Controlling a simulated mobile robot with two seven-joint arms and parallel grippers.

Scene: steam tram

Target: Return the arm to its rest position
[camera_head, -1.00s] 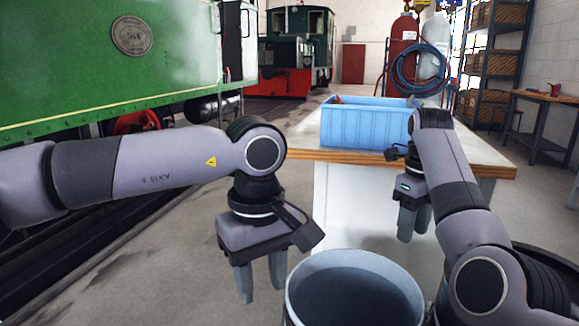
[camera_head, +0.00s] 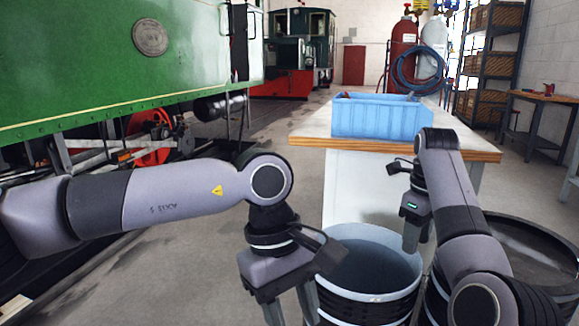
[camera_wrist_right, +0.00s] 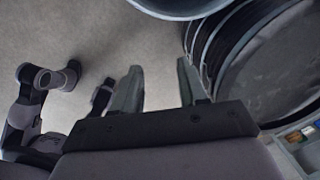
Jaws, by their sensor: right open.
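My right gripper (camera_head: 416,238) hangs pointing down over the right part of the open drum (camera_head: 366,232), in front of the workbench. In the right wrist view, its two fingers (camera_wrist_right: 158,86) stand apart with nothing between them, above bare floor beside the drums. My left arm reaches in from the left, and its gripper (camera_head: 290,308) points down just left of the same drum. Its fingers are apart and I see nothing between them; the tips run to the bottom edge of the picture.
A white workbench (camera_head: 310,138) with a wooden edge carries a blue crate (camera_head: 375,118). A second, dark drum (camera_head: 545,248) stands at the right, partly behind my right arm. A green locomotive (camera_head: 90,60) fills the left. Red and grey gas cylinders (camera_head: 403,50) stand behind the bench.

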